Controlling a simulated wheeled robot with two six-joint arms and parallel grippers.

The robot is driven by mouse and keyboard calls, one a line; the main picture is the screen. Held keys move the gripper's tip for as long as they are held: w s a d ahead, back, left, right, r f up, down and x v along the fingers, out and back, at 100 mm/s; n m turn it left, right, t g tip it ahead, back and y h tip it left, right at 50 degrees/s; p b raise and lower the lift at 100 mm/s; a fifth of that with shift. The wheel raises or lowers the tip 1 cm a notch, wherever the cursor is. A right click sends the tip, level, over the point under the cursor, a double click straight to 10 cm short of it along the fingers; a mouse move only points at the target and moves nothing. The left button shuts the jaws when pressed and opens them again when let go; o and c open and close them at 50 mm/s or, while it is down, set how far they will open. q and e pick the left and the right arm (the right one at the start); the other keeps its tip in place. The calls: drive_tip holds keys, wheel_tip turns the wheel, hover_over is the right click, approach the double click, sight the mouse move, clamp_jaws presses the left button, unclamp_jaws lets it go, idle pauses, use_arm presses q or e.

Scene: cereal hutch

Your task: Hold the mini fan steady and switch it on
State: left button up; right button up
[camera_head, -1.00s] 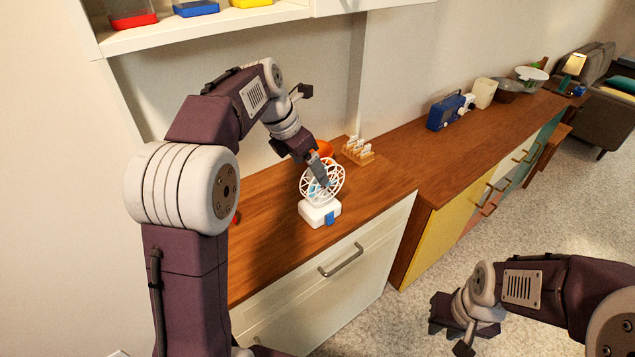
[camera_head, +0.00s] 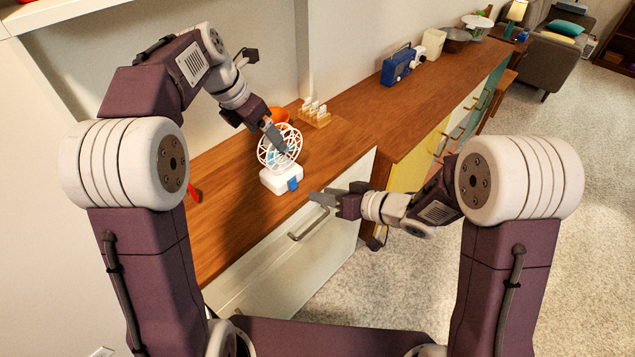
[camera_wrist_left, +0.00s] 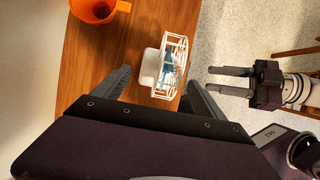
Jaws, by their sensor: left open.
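The mini fan (camera_head: 281,180) stands upright on the wooden counter, with a white base, a round white cage and a blue tab (camera_head: 293,184) on its front. My left gripper (camera_head: 280,143) reaches down at the fan's cage from behind. In the left wrist view the fan (camera_wrist_left: 150,67) lies between the two spread fingers of this gripper (camera_wrist_left: 157,78), with a gap on the base side. My right gripper (camera_head: 324,197) is at the counter's front edge, right of the fan and apart from it. The left wrist view shows its two fingers (camera_wrist_left: 231,81) apart and empty.
An orange bowl (camera_head: 279,114) and a wooden rack with white pieces (camera_head: 315,114) stand behind the fan. A blue radio (camera_head: 402,66) is farther along the counter. A drawer handle (camera_head: 309,224) juts out below the front edge. The counter left of the fan is mostly clear.

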sight(279, 157)
use_arm(q)
drive_tip(key=x, duration=0.8)
drive_tip(key=shift+w+f, duration=0.1)
drive_tip(key=shift+f, duration=0.3)
clamp_jaws()
